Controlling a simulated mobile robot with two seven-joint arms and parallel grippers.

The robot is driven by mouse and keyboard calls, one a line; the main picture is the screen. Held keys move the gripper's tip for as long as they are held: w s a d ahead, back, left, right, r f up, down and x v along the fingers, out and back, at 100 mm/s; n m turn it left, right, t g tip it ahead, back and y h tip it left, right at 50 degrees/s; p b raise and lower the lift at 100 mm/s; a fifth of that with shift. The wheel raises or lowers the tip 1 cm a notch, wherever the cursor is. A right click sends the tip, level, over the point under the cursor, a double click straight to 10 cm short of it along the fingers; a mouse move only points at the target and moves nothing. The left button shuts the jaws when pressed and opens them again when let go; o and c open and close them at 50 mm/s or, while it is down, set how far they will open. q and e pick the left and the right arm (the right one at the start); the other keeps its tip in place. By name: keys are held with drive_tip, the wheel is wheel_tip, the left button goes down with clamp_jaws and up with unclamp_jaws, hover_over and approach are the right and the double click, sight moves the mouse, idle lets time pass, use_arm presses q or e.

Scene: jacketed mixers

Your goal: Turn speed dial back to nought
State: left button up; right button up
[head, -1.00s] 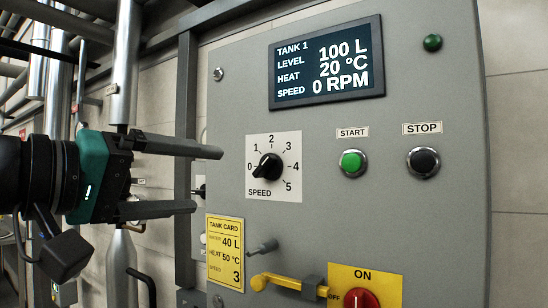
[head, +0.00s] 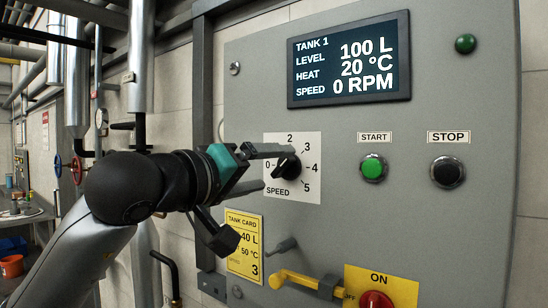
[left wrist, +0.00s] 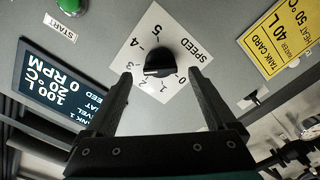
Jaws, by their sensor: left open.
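The speed dial (head: 289,165) is a black knob on a white scale plate marked 0 to 5, on the grey panel. It also shows in the left wrist view (left wrist: 166,56). I cannot tell surely which mark its pointer is at. My left gripper (head: 280,168) is open and empty in front of the dial, its two fingers covering part of the scale in the head view. In the left wrist view the fingertips (left wrist: 160,74) stand apart on either side of the knob, with gaps to it. The display (head: 348,60) reads 100 L, 20 °C, 0 RPM. My right gripper is not in view.
A green start button (head: 373,168) and black stop button (head: 447,172) are right of the dial. Below are a yellow tank card (head: 244,246), a yellow lever (head: 300,283) and a red ON/OFF switch (head: 376,300). Pipes stand at the left.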

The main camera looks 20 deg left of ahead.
sight(285, 167)
use_arm(q)
drive_tip(key=shift+x, duration=1.15)
drive_tip(key=c, duration=1.4)
